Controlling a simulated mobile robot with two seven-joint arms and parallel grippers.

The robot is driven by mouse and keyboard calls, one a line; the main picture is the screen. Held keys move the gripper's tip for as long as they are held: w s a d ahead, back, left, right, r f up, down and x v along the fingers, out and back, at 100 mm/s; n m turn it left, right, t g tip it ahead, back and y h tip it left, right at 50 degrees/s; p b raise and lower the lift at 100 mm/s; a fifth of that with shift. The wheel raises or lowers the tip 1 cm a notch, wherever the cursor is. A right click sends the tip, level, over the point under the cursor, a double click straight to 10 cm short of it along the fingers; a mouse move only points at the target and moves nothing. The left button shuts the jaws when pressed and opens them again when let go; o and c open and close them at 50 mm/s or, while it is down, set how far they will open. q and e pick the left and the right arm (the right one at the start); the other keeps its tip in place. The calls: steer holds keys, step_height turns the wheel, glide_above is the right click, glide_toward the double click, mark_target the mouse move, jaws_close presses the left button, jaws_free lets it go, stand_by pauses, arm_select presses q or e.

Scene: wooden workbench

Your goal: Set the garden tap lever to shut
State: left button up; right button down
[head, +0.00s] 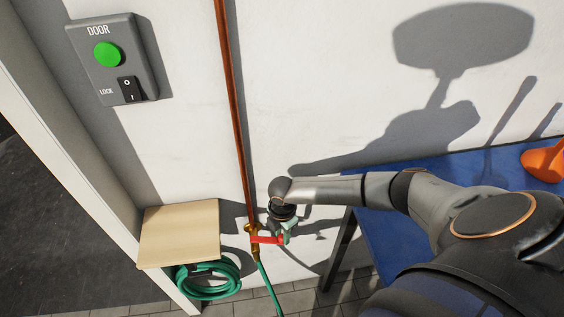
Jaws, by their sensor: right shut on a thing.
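The garden tap (251,229) is a small brass fitting at the lower end of a copper pipe (230,90) on the white wall. Its red lever (267,240) points sideways to the right, across the line of the pipe. A green hose (267,285) runs down from the tap. My right gripper (287,236) is at the outer end of the red lever and is shut on it; the wrist above hides part of the gripper. My left gripper is not in view.
A small wooden shelf (180,233) sits left of the tap, above a coiled green hose (205,293). A grey door control box (112,60) is higher on the wall. A blue workbench (385,235) with an orange object (543,162) stands at the right, under my arm.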

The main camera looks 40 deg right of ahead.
stand_by(0.3)
steer(key=c, duration=0.6)
jaws_free()
steer(key=shift+r, duration=0.1)
step_height(320, 180, up, 12)
steer(key=p, duration=0.1)
steer(key=shift+r+p, duration=0.15)
steer(key=shift+p, duration=0.2)
